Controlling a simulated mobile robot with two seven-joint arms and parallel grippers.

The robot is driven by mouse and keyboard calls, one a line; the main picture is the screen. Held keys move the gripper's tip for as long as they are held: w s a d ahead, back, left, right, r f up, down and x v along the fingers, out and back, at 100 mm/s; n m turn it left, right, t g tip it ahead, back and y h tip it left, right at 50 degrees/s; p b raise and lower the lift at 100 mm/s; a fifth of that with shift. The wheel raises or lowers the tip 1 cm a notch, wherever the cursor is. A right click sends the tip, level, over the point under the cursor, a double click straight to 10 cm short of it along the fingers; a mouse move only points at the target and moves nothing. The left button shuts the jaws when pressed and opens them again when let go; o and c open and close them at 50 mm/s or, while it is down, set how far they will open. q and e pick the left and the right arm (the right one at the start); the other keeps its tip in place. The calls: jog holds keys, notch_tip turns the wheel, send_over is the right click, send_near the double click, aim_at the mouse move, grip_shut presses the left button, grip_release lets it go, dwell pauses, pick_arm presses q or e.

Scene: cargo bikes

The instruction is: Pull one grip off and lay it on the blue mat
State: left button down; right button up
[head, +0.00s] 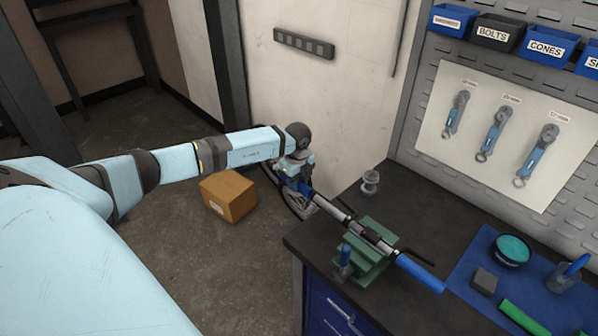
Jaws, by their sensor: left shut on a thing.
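A handlebar (335,211) is held in a green vise (367,257) on the dark workbench, slanting from upper left to lower right. One blue grip (420,273) is on its right end, apart from any gripper. Another blue grip (305,189) is at the far left end, partly hidden by my left gripper (299,183), which is shut on it. I cannot tell how far this grip sits on the bar. The blue mat (465,272) lies at the right of the bench. My right gripper is not in view.
On the mat are a grey block (484,281), a round teal tin (511,249), a green item (527,318) and a blue-handled tool (570,274). A small spool-like item (370,182) stands at the bench's back left. A cardboard box (228,196) is on the floor.

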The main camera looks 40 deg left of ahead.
pick_arm(q)
jog(key=shift+r, duration=0.1)
jog(key=shift+a+r+p, duration=0.25)
jog(key=shift+r+p, duration=0.25)
jog(key=shift+r, duration=0.3)
jog(key=shift+a+r+p, duration=0.25)
jog(key=shift+r+p, duration=0.3)
jog(key=shift+r, duration=0.3)
jog(key=shift+a+r+p, duration=0.25)
jog(key=shift+r+p, duration=0.25)
jog(key=shift+r, duration=0.3)
